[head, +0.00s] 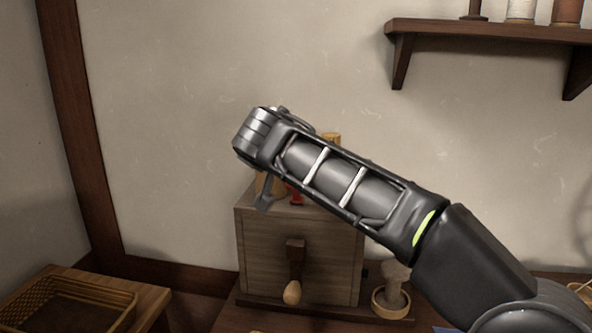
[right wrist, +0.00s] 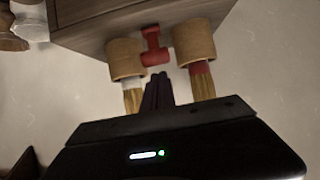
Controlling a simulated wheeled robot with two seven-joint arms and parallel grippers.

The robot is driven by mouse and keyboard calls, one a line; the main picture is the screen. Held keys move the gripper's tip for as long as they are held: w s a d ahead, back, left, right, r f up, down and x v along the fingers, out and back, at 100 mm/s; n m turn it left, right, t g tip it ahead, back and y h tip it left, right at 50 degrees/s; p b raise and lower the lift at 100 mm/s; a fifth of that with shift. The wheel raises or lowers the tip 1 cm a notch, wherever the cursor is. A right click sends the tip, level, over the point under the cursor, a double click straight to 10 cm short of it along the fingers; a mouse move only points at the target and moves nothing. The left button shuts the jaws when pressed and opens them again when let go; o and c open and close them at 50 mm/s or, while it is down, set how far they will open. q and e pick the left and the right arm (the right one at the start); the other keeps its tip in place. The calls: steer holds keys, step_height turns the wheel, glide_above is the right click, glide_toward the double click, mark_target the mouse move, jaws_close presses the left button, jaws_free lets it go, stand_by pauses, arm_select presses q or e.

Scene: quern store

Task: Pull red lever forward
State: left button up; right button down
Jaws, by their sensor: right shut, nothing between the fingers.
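The red lever (right wrist: 154,46) stands on the wooden box (head: 290,255), between two wooden cylinders, in the right wrist view. In the head view only a bit of the red lever (head: 296,193) shows below my right arm, which hides the rest. My right gripper (head: 263,200) is over the box top in the head view. Its dark fingers (right wrist: 158,78) are shut and empty in the right wrist view. Their tips point at the lever, close to it; I cannot tell whether they touch. My left gripper is not in view.
The left wooden cylinder (right wrist: 126,61) and right wooden cylinder (right wrist: 194,41) flank the lever closely. A crank with a wooden knob (head: 292,292) is on the box front. A small bowl (head: 391,302) stands right of the box. A woven basket (head: 70,303) is at lower left.

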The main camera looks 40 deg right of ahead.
steer(key=shift+r, duration=0.4)
steer(key=shift+s+a+r, duration=0.1)
steer(key=shift+a, duration=0.05)
steer(key=v, duration=0.7)
steer(key=shift+a+p, duration=0.2)
steer(key=shift+p, duration=0.25)
steer(key=shift+s, duration=0.15)
